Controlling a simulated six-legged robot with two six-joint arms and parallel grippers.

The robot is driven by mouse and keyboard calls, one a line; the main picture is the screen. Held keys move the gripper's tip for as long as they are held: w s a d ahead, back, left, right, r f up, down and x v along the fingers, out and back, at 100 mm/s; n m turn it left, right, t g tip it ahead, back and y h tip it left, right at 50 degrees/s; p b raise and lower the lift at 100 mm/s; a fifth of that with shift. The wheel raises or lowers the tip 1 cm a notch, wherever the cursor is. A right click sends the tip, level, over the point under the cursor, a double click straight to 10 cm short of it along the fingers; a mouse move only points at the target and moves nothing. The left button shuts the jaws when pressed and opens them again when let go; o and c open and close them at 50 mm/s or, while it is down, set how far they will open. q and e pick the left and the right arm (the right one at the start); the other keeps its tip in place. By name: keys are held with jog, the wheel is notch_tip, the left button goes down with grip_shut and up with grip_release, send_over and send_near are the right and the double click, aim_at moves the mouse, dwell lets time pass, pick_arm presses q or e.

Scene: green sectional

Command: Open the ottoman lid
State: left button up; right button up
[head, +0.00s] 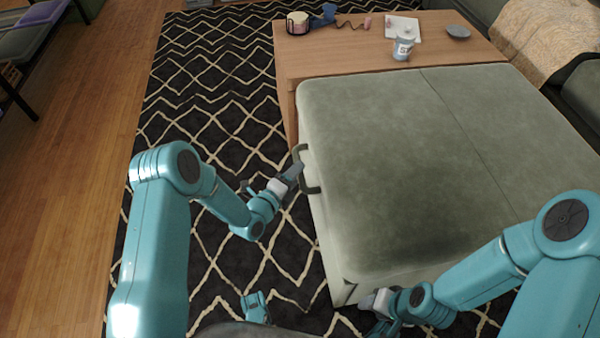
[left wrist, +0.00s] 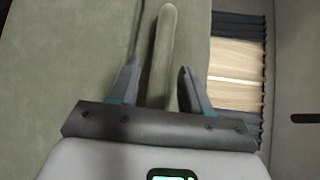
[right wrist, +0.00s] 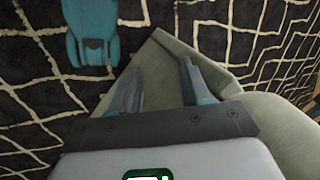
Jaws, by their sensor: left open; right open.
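The ottoman is a large grey-green padded box, and its lid (head: 400,150) lies flat and closed on top. A green loop handle (head: 300,166) stands out from its left side. My left gripper (head: 296,172) is at this handle. In the left wrist view the handle bar (left wrist: 163,60) runs between the two open fingers (left wrist: 158,85), with gaps visible beside it. My right gripper (head: 370,312) is low by the ottoman's near corner (head: 345,290). In the right wrist view its fingers (right wrist: 158,80) are open, with the ottoman's corner (right wrist: 165,60) beyond and between them.
A wooden coffee table (head: 350,52) adjoins the ottoman's far side, holding a white cup (head: 403,48), a grey dish (head: 458,31) and a drum-like pot (head: 298,22). A black patterned rug (head: 215,100) covers the floor to the left. A couch (head: 590,85) stands at the right.

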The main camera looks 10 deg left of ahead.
pick_arm(q)
jog(key=shift+x, duration=1.25)
pick_arm(e)
jog(key=shift+w+f, duration=0.3)
jog(key=shift+f, duration=0.1)
